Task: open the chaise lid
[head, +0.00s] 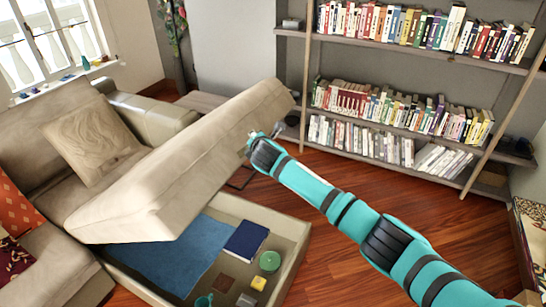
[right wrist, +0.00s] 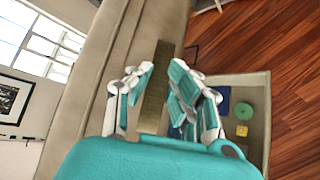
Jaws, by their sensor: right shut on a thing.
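The chaise lid (head: 175,165) is a thick beige cushion, raised and tilted over the open storage box (head: 291,240) in the head view. It fills much of the right wrist view (right wrist: 165,22). My right gripper (head: 250,143) is at the lid's right edge, well above the box. In the right wrist view the gripper's fingers (right wrist: 160,82) stand on both sides of a brownish strip on the lid. The exact contact is hard to see. My left gripper is in neither view.
The box holds a blue blanket (head: 168,255), a dark blue book (head: 246,240), a green round item (head: 270,261), a yellow block (head: 259,283) and other small items. A bookshelf (head: 400,52) stands behind. A sofa pillow (head: 93,140) lies left. Wooden floor (head: 335,225) is clear at right.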

